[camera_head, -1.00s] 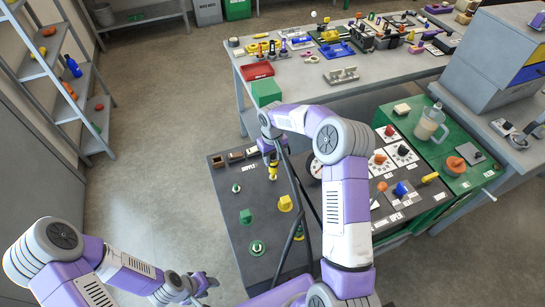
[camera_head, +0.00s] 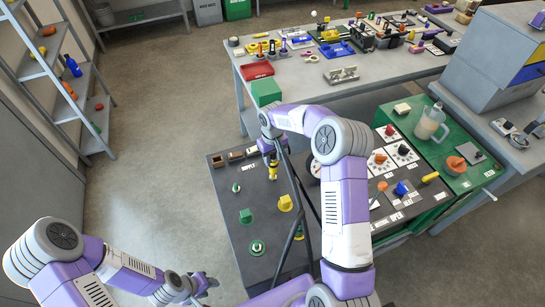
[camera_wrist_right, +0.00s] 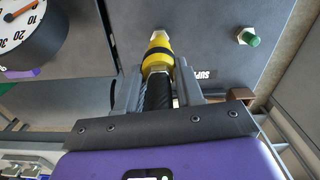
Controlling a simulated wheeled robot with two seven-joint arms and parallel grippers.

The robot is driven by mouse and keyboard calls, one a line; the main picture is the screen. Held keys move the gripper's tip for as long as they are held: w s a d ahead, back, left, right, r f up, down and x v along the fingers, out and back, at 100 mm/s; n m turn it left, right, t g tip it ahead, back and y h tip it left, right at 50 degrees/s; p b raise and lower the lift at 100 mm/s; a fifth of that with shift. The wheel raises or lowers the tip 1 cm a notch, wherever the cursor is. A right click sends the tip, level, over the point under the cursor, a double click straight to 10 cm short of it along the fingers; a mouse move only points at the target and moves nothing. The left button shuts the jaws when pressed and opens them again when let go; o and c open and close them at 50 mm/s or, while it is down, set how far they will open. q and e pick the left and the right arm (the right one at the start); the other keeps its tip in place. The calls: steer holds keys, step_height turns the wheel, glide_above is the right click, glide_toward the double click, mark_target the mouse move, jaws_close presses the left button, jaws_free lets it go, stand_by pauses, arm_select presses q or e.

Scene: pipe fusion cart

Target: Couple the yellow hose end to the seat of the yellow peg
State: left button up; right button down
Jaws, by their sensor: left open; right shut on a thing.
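The yellow hose end (camera_head: 272,172) is held by my right gripper (camera_head: 269,153) over the back part of the dark cart top. In the right wrist view, my right gripper (camera_wrist_right: 158,88) is shut around the black hose just behind the yellow hose end (camera_wrist_right: 157,58), which has a dark band. A pale metal hex piece (camera_wrist_right: 160,36) shows at its front, against the panel. The yellow peg itself is not clearly visible there; I cannot tell whether the hose end touches its seat. My left gripper (camera_head: 197,285) is open and empty at the lower left, away from the cart.
A green-tipped peg with a hex base (camera_wrist_right: 249,37) stands beside the hose end. Green (camera_head: 246,216) and yellow (camera_head: 285,203) fittings sit on the cart top (camera_head: 226,215). A round gauge (camera_wrist_right: 27,35) is close on the left in the wrist view. The black hose (camera_head: 306,195) trails forward.

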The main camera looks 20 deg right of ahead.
steer(key=shift+f+b, duration=1.25)
steer(key=shift+f, duration=0.7)
steer(key=c, duration=0.6)
jaws_free()
steer(key=shift+c, duration=0.2)
step_height(320, 180, up, 8)
steer(key=shift+f+p, duration=0.2)
steer(key=shift+p, duration=0.2)
